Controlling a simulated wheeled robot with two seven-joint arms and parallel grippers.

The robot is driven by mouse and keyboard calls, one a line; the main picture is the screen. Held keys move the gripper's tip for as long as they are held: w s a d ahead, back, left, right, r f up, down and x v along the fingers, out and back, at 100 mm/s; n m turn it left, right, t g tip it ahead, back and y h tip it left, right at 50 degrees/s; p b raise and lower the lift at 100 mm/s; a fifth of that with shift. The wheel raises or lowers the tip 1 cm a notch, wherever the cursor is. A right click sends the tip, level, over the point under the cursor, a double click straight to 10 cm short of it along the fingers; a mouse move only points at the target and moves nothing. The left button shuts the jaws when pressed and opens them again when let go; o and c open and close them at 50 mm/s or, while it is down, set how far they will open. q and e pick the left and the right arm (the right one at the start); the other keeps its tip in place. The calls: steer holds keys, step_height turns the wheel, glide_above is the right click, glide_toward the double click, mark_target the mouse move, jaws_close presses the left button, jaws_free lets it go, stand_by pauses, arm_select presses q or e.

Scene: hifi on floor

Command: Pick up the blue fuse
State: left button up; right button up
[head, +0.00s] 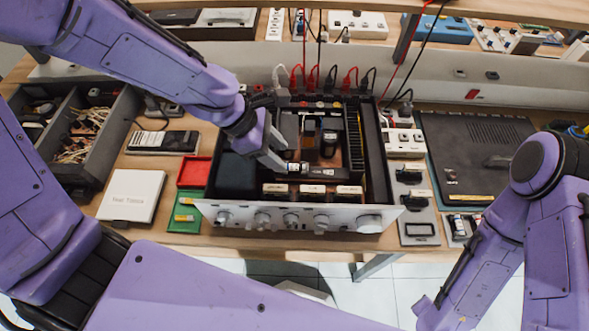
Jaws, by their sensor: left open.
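The opened hifi (345,222) sits on the wooden bench, its silver knobbed front panel facing me. My left gripper (277,158) reaches down into the left-middle of its chassis, with open jaws. A small light cylinder with a dark end (295,168), which may be the blue fuse, lies inside the chassis just right of the fingertips. Its colour is too small to tell surely, and I see no clear grip on it. My right arm is at the right, but its gripper is out of view.
A red tray (194,172) and a green tray (186,228) holding a small yellowish item stand left of the hifi. A grey parts bin (112,135) is at far left. Cables rise behind the chassis, under a shelf (470,10).

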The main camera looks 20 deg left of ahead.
mark_target(294, 166)
arm_select(q)
steer(key=x, duration=0.4)
steer(key=w+b+x, duration=0.1)
steer(key=shift+w+f, duration=0.15)
steer(key=shift+f, duration=0.25)
steer(key=shift+s+r, duration=0.15)
steer(key=shift+s, duration=0.1)
steer(key=c, duration=0.3)
steer(key=shift+w, duration=0.1)
jaws_close()
arm_select(e)
steer(key=shift+w+f, duration=0.3)
steer(key=shift+f, duration=0.3)
